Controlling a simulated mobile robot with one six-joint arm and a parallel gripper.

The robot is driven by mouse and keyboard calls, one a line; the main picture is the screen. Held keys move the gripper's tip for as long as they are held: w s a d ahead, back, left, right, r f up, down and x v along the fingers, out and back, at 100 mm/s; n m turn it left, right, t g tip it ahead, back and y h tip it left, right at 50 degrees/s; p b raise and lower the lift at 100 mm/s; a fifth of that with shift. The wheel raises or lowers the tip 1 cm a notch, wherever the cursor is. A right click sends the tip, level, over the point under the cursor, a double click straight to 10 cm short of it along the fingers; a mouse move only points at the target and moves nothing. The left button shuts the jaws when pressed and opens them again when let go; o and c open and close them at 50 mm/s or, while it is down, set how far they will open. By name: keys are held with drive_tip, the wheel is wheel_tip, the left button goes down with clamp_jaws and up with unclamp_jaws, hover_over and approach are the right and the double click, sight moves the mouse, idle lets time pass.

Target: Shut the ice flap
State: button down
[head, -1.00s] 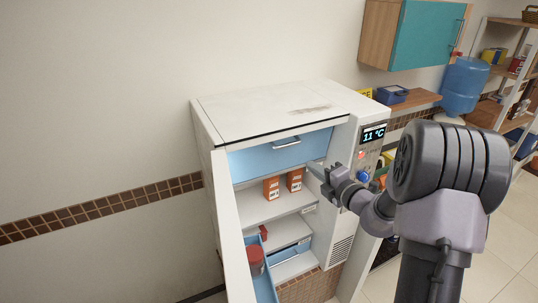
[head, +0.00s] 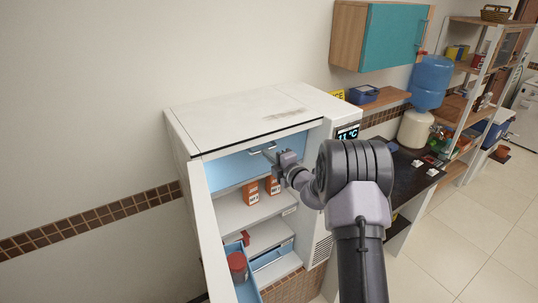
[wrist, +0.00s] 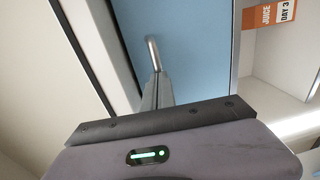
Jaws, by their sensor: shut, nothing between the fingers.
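The ice flap (head: 230,173) is a light blue panel across the top of the open white fridge (head: 240,113). Its silver bar handle (head: 258,149) sits near its upper edge. I cannot tell whether the flap is fully flush. My gripper (head: 270,157) is shut and empty in front of the flap, close to the right end of the handle. In the wrist view the blue flap (wrist: 200,45) fills the middle, and the shut fingertips (wrist: 159,76) point at its face just by the handle (wrist: 152,52). Whether they touch it is unclear.
The fridge door (head: 217,250) stands open at the left, with a red-lidded jar (head: 237,265) in its blue bin. Orange juice cartons (head: 251,193) stand on the shelf below the flap. The control panel (head: 347,133) is at the right. Floor is free farther right.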

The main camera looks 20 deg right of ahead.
drive_tip(key=shift+s+r, duration=0.1)
drive_tip(key=shift+s, duration=0.1)
drive_tip(key=shift+w+a+r+p, duration=0.15)
drive_tip(key=shift+w+r+p, duration=0.25)
drive_tip(key=shift+w+p, duration=0.15)
drive_tip(key=shift+w+a+r+p, duration=0.1)
drive_tip(key=shift+w+r+p, duration=0.3)
drive_tip(key=shift+w, duration=0.25)
